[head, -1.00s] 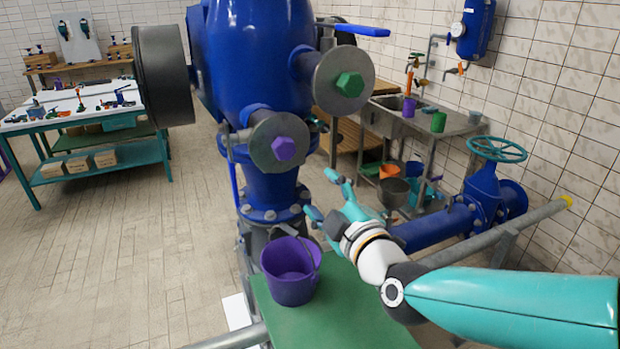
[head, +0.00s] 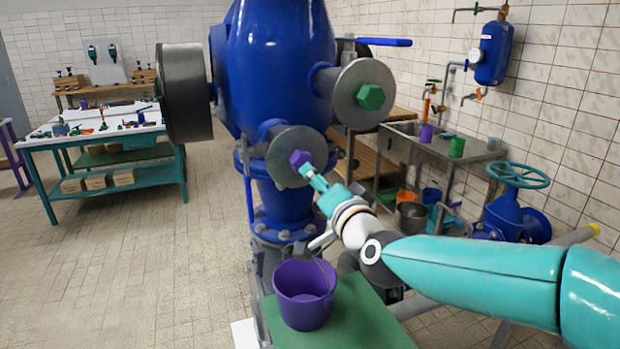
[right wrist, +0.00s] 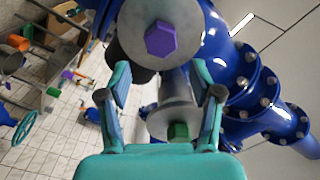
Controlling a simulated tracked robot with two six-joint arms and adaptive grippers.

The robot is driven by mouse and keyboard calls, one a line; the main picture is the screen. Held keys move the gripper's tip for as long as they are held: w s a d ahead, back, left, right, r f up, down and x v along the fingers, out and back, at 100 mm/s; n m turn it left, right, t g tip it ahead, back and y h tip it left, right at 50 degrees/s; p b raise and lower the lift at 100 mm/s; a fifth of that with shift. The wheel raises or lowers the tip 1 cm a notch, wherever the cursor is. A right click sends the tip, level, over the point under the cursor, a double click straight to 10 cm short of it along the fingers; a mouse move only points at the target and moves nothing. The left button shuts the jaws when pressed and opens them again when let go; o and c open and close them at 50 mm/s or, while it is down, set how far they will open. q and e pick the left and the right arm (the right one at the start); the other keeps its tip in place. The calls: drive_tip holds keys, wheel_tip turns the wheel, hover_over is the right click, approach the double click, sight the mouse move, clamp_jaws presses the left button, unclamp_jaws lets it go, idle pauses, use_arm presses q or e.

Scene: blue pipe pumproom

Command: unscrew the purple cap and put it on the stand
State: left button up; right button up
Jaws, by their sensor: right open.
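The purple hexagonal cap (head: 300,158) sits in the middle of a grey round flange (head: 282,166) on the blue pump. My right gripper (head: 310,174) is just in front of the cap, pointing at it from the lower right. In the right wrist view the cap (right wrist: 162,40) is ahead of my open right gripper (right wrist: 160,85), beyond the fingertips, with nothing between the fingers. A purple bucket (head: 304,300) stands below on a green-topped surface (head: 358,318). I cannot tell which thing is the stand. My left gripper is not in view.
A green hexagonal cap (head: 370,97) sits on another flange to the upper right. The blue pump body (head: 275,60) rises behind. A sink bench (head: 465,150) and a teal valve wheel (head: 518,175) are at right, a workbench (head: 100,160) at left. The tiled floor between is clear.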

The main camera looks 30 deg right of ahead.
sight(302, 163)
drive_tip(key=x, duration=1)
drive_tip(key=shift+w+p, duration=0.15)
drive_tip(key=shift+p, duration=0.25)
